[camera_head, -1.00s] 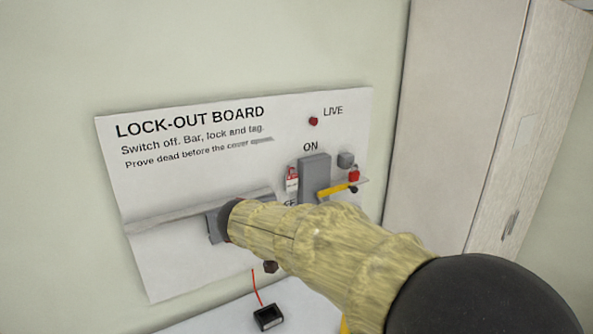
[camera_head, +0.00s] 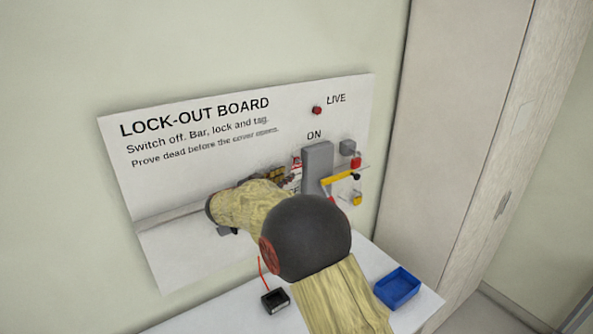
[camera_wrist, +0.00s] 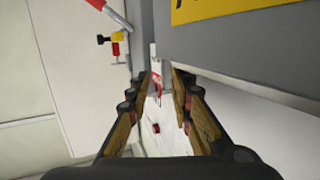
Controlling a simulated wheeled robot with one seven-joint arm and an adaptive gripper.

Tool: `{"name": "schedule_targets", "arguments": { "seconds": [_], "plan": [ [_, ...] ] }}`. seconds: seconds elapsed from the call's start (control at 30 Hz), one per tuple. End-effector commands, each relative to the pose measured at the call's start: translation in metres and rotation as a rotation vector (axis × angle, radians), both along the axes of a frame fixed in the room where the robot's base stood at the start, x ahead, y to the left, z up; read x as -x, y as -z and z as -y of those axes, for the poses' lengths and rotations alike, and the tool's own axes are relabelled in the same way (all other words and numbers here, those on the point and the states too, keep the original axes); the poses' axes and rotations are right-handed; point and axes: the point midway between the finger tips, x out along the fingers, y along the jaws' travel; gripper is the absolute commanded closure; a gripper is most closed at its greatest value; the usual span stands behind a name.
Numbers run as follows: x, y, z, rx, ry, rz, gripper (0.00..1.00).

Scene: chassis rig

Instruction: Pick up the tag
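The red-and-white tag (camera_head: 297,168) hangs on the lock-out board (camera_head: 165,172), just left of the grey switch box (camera_head: 317,168). My gripper (camera_head: 282,175) is at the tag's left side in the head view, partly hidden by my arm. In the wrist view my gripper (camera_wrist: 165,80) is open, its two fingers apart. A white strip with red marks, which looks like the tag (camera_wrist: 156,88), shows between the fingertips. I cannot tell whether either finger touches it.
A yellow bar (camera_head: 338,178), a red padlock (camera_head: 356,160) and a yellow padlock (camera_head: 357,198) are right of the switch. The red LIVE lamp (camera_head: 317,110) is above. A blue tray (camera_head: 397,288) and black meter (camera_head: 275,300) rest on the white bench.

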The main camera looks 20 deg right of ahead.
Motion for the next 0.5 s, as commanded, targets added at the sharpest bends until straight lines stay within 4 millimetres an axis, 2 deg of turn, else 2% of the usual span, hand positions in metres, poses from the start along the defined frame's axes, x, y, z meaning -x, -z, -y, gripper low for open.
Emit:
{"name": "schedule_targets", "arguments": {
  "seconds": [0.3, 0.5],
  "plan": [
    [-0.021, 0.007, 0.036, -0.001, 0.002, -0.001, 0.78],
    [-0.024, 0.008, 0.038, -0.001, 0.0, -0.001, 0.78]
  ]
}}
